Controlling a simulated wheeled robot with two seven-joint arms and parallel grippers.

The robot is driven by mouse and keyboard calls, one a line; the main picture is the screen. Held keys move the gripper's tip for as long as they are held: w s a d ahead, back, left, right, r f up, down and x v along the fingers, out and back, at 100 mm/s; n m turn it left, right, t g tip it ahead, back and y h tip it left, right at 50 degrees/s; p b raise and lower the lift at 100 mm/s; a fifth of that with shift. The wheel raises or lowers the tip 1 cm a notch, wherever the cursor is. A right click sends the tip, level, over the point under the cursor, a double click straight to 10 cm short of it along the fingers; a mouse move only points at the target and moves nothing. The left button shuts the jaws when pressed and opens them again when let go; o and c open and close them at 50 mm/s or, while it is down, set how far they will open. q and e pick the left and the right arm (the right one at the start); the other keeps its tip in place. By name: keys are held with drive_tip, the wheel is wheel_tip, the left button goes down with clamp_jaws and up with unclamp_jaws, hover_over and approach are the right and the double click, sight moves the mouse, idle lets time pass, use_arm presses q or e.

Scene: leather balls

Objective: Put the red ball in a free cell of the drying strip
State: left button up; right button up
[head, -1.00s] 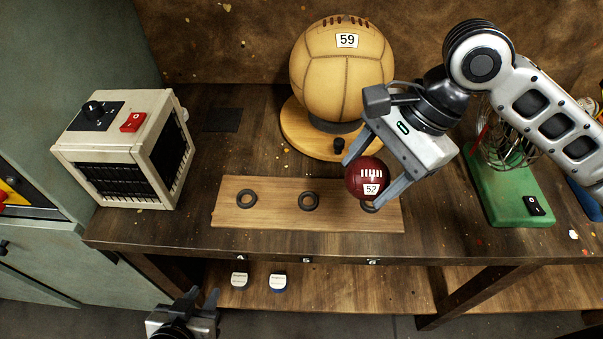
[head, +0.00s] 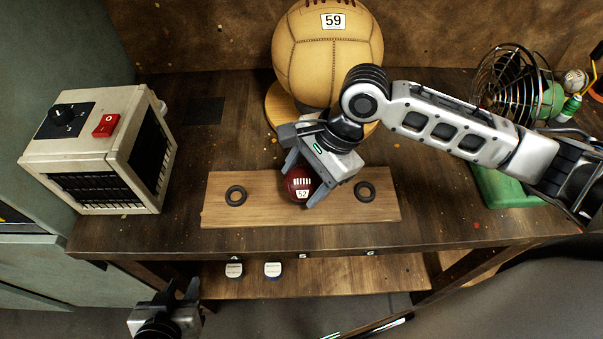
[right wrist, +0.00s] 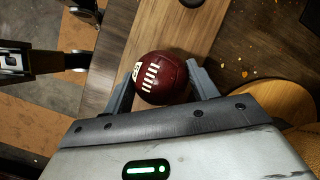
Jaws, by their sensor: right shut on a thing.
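The drying strip (head: 220,212) is a wooden board on the bench with three dark rings as cells. The left ring (head: 236,196) and right ring (head: 365,191) are empty; the middle one is hidden behind the ball and gripper. My right gripper (head: 301,182) is shut on the dark red ball (head: 299,186), marked 52, at the middle of the strip. I cannot tell whether the ball touches the middle ring. The right wrist view shows the ball (right wrist: 160,80) between both fingers. My left gripper (head: 182,287) is open and empty, low in front of the bench.
A large tan ball (head: 330,60) marked 59 stands on a round wooden base behind the strip. A cream box with a red switch (head: 106,125) is at left. A wire-caged fan (head: 505,85) on a green base is at right. Two small tubs (head: 273,269) sit on the lower shelf.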

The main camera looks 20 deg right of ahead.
drive_tip(key=shift+w+f, duration=0.1)
drive_tip(key=o, duration=1)
drive_tip(key=shift+o, duration=0.2)
drive_tip(key=v, duration=1.2)
